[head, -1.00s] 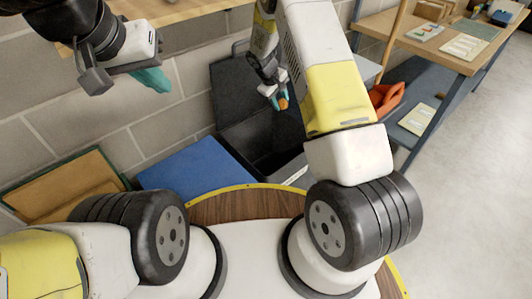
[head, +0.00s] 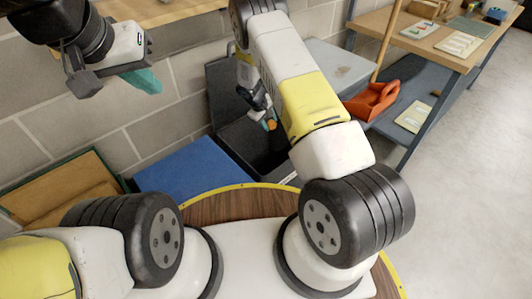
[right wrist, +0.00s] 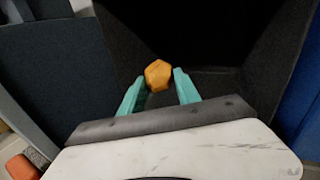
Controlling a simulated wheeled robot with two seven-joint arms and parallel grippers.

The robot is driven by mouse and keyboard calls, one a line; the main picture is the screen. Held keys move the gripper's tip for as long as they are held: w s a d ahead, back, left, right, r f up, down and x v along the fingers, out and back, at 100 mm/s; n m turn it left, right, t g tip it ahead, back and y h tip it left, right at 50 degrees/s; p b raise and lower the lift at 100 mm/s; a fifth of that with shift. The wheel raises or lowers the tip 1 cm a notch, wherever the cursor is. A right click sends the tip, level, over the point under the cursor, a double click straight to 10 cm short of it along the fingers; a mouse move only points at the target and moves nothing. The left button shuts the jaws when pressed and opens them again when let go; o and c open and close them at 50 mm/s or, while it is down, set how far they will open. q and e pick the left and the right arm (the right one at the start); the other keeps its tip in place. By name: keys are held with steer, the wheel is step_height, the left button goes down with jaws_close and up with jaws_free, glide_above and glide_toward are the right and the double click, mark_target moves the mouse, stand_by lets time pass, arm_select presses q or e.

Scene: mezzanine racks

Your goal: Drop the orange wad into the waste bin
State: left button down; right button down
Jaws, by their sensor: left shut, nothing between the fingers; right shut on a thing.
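The orange wad (head: 271,125) is between the teal fingertips of my right gripper (head: 267,118), which is shut on it. It also shows in the right wrist view (right wrist: 158,75), with a finger on each side. The waste bin (head: 247,163) is a black open container by the wall with a dark raised lid. The wad is over the bin's opening; its exact height over the rim is hard to tell. The dark bin interior (right wrist: 225,50) fills much of the right wrist view. My left gripper (head: 147,80) is shut and empty at the upper left, well away from the bin.
A blue flat-topped box (head: 193,178) stands left of the bin. A grey-topped box (head: 335,66) stands to its right. An orange tote (head: 373,101) is on the lower shelf of a workbench (head: 440,52). A brick wall is behind; the floor at right is clear.

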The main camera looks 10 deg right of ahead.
steer(key=c, duration=0.8)
jaws_free()
steer(key=v, duration=0.7)
steer(key=shift+r, duration=0.3)
steer(key=shift+s+a, duration=0.1)
